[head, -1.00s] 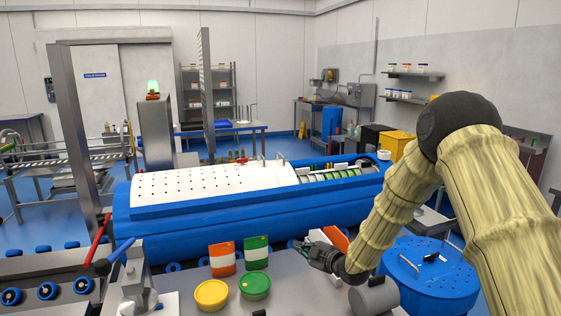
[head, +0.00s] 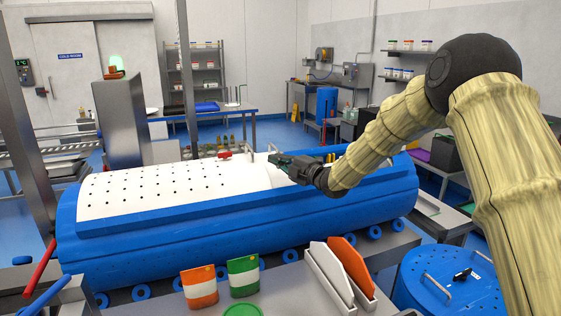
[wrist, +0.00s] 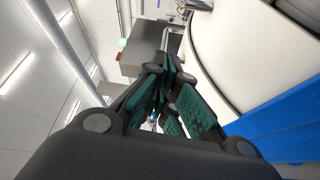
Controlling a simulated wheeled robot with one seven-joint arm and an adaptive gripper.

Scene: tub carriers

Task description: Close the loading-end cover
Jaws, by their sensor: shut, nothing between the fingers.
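The blue drum machine (head: 240,235) lies lengthwise with a white perforated cover (head: 165,190) along its top. A plain white section (head: 254,177) and small metal handles (head: 272,148) sit near the cover's right end. My gripper (head: 276,161) is shut and empty, close to this end and the handles; I cannot tell if it touches. In the wrist view, the shut fingers (wrist: 165,100) are beside a curved white cover surface (wrist: 222,60) and the blue body (wrist: 285,125).
In front are orange and green cards (head: 243,277) and a white holder (head: 330,275) with upright plates. A blue lidded tub (head: 450,280) stands at lower right. A grey post (head: 30,160) and a cabinet with a green lamp (head: 115,62) stand at left.

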